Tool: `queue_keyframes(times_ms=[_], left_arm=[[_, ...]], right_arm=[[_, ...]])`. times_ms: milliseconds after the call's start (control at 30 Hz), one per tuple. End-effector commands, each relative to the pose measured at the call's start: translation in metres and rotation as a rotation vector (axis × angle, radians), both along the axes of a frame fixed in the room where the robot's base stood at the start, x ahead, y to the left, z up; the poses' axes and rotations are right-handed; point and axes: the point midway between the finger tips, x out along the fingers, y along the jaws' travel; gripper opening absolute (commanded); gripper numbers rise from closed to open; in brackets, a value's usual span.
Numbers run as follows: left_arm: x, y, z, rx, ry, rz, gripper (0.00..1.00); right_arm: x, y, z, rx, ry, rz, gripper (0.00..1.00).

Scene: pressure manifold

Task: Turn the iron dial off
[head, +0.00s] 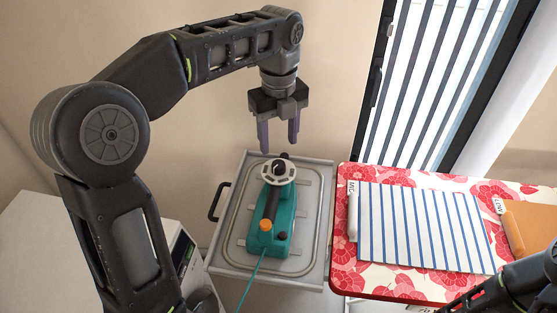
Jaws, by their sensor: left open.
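A teal iron (262,236) lies on a grey metal tray (313,215) in the head view. A pale round dial (267,174) with a dark knob in its middle sits at the iron's far end. I cannot read the knob's setting. An orange knob (266,225) and small dark parts are near the iron's near end. My left gripper (278,143) is open, its two purple fingers pointing down, just above and beyond the dial. It looks apart from the dial, with nothing between the fingers. My right gripper is out of view; part of my right arm shows at bottom right.
Right of the tray is a board with a red floral cover (345,255). A blue-striped cloth (420,230) and an orange item (532,225) lie on it. A teal cord (250,283) runs from the iron toward the front. A striped window blind (440,80) hangs behind.

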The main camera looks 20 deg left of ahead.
Motion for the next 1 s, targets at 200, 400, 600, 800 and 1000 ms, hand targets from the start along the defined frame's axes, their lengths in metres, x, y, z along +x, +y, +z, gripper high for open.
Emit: queue_keyframes(times_ms=[200, 400, 600, 800, 1000], left_arm=[[-0.001, 0.0, -0.029, 0.001, 0.004, 0.0, 0.53], [-0.001, 0.0, -0.057, 0.001, 0.003, 0.001, 0.53], [-0.001, 0.0, -0.07, 0.001, 0.001, 0.0, 0.53], [0.0, 0.0, -0.071, 0.0, 0.0, 0.001, 0.53], [0.0, 0.0, -0.071, 0.0, 0.0, 0.0, 0.39]], right_arm=[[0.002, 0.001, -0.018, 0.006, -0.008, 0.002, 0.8], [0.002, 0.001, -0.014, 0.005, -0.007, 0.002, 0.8], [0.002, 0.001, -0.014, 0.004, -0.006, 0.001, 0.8], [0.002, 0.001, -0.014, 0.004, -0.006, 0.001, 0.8], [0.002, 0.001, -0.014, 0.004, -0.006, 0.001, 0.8]])
